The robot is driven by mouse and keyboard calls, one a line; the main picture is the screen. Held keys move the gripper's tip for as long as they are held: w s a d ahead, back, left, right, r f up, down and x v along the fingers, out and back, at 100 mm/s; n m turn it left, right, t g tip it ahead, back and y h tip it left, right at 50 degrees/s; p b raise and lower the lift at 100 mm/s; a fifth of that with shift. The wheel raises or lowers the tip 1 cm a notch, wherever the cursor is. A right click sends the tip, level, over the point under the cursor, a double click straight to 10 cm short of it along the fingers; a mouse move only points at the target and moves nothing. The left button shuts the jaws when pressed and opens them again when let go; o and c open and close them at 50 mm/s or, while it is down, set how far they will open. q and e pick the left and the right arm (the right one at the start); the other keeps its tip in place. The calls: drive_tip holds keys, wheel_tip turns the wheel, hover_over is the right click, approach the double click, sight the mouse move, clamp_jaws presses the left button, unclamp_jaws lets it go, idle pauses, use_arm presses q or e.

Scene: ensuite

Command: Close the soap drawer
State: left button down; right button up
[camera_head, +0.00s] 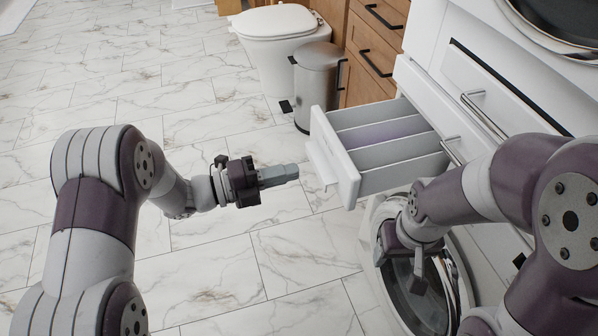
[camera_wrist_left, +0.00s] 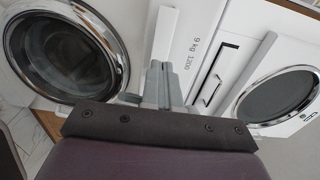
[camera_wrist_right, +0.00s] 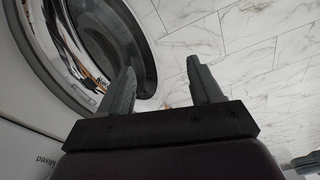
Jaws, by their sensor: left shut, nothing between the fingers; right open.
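The soap drawer (camera_head: 375,145) is a white box with several compartments, pulled out of the white washing machine in the head view. Its front panel (camera_head: 335,160) faces left, toward my left gripper. My left gripper (camera_head: 292,173) is shut and empty, a short way left of the drawer front and apart from it. Its closed fingers also show in the left wrist view (camera_wrist_left: 160,85). My right gripper (camera_head: 418,272) is open and empty, below the drawer in front of the round door (camera_head: 425,300). Its spread fingers show in the right wrist view (camera_wrist_right: 160,88).
A grey trash bin (camera_head: 318,80) and a white toilet (camera_head: 278,40) stand behind the drawer. Wooden cabinet drawers (camera_head: 375,45) are at the back. A second machine is at the upper right. The marble floor (camera_head: 180,100) at left is clear.

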sight(314, 167)
use_arm(q)
drive_tip(key=shift+x, duration=1.55)
drive_tip(key=b+x, duration=0.4)
drive_tip(key=x, duration=1.6)
drive_tip(key=shift+s+f+b, duration=0.1)
drive_tip(key=shift+f+b, duration=0.05)
drive_tip(key=shift+b, duration=0.25)
drive_tip(key=shift+d, duration=0.2)
drive_tip(key=shift+r, duration=0.3)
